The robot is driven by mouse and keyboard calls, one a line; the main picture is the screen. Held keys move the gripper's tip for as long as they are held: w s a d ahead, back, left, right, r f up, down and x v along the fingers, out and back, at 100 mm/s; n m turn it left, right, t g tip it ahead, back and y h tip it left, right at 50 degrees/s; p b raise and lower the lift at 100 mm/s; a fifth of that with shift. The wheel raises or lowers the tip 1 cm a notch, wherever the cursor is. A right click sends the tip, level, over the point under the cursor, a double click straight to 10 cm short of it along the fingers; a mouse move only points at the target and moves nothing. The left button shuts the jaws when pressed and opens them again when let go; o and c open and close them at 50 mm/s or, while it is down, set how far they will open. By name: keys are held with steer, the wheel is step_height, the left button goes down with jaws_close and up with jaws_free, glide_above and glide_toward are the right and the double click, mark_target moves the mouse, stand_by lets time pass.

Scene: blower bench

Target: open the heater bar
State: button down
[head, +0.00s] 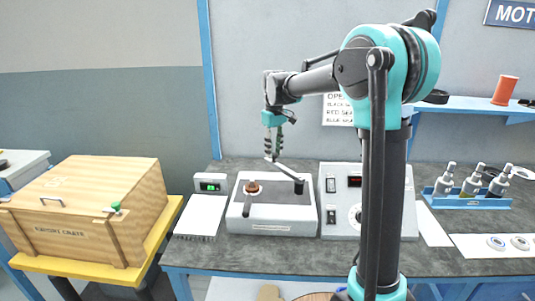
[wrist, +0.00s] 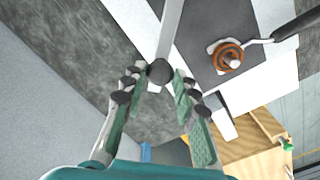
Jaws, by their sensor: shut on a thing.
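The heater bar (head: 284,170) is a grey arm on the white bench unit (head: 272,226). It is joined to a dark post at the unit's right side and slopes up to the left, its free end raised above the unit. My gripper (head: 271,150) is above the unit, pointing down at that free end. In the wrist view the bar (wrist: 170,30) runs down from the top edge, and its dark round end knob sits between the fingertips of my gripper (wrist: 160,77). The jaws are shut on it. A copper coil (head: 253,187) sits on the unit's top, left of the post.
A small box with a green display (head: 211,183) and a white sheet (head: 200,216) lie left of the unit. A control box (head: 341,210) stands close on its right. A wooden crate (head: 90,205) is farther left. Bottles in a blue rack (head: 470,202) stand right.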

steer(key=w+d+m, duration=0.3)
steer(key=d+m, duration=0.2)
steer(key=d, duration=0.1)
steer(key=shift+m, duration=0.4)
steer(key=c, duration=1.2)
jaws_free()
steer(key=shift+o, duration=0.2)
step_height(320, 180, up, 12)
